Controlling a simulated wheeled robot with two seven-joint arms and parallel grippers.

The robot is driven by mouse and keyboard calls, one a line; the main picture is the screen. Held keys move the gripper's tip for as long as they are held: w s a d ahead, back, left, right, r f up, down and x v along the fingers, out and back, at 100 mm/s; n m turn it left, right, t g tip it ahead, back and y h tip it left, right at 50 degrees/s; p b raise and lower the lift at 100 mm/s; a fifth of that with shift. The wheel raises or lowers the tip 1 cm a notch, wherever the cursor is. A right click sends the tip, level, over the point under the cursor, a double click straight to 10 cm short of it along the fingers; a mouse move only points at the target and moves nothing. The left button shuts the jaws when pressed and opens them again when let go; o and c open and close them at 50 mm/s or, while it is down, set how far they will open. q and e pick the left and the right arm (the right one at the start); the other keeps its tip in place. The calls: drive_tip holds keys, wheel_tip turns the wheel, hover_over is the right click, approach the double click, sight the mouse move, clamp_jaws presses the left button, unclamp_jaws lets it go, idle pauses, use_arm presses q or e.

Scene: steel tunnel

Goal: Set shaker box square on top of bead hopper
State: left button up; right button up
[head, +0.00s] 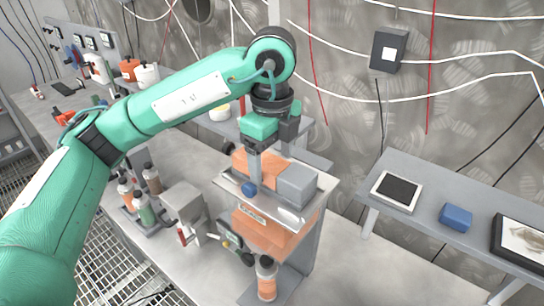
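The likely shaker box (298,185) is a unit with an orange block, a grey box and a blue knob on a flat metal plate. Below it is an orange body with a label, likely the bead hopper (262,236), in a grey stand. The plate looks roughly level over the orange body; whether they touch or line up square is unclear. My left gripper (268,155) points down from above, its fingers apart on either side of the orange block. Whether they press on it cannot be seen. My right gripper is out of view.
A bottle with an orange label (267,278) stands at the stand's front. A grey box-shaped device (184,206) and several bottles are to the left. The right bench (425,207) holds a tablet (397,190), a blue block (456,217) and a framed picture (522,243).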

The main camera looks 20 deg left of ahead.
sight(272, 162)
use_arm(q)
drive_tip(key=shift+r, duration=0.1)
drive_tip(key=shift+r, duration=0.35)
wheel_tip(272, 162, up, 12)
drive_tip(key=b, duration=0.2)
drive_tip(key=shift+f, duration=0.25)
idle(0.5)
